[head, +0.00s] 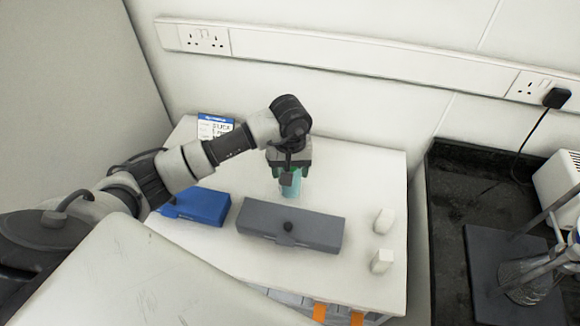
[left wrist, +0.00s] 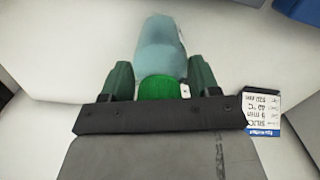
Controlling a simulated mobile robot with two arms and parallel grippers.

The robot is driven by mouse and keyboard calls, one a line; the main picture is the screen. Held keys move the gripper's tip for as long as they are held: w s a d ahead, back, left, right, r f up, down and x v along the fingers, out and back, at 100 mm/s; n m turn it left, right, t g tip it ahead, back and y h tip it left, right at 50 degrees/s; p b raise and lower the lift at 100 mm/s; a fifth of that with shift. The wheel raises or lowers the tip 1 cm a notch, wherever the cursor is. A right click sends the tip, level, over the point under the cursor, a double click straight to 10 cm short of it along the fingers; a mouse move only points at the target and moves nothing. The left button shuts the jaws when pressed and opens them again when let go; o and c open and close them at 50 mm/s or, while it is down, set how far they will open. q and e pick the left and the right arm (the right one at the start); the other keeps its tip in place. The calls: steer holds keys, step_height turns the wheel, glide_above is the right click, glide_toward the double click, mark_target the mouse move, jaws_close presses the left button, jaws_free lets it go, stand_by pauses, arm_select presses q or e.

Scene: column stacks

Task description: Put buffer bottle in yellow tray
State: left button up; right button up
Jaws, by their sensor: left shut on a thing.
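A bottle with a pale blue-teal body (head: 292,188) and a green cap is held in my left gripper (head: 290,172) over the back middle of the white table. In the left wrist view the bottle (left wrist: 158,48) shows its body past the fingers, with the green cap (left wrist: 160,90) between them. My left gripper (left wrist: 160,78) is shut on the bottle near its cap. I cannot tell whether the bottle's base touches the table. No yellow tray shows in either view. My right gripper is not in view.
A dark grey case (head: 315,232) and a blue case (head: 200,205) lie in front of the bottle. Two small white containers (head: 384,221) (head: 381,261) stand at the right. A labelled box (head: 214,126) stands at the back left. A dark bench (head: 455,200) is at the right.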

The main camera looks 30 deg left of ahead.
arm_select(q)
steer(key=shift+f, duration=0.8)
steer(key=o, duration=1.1)
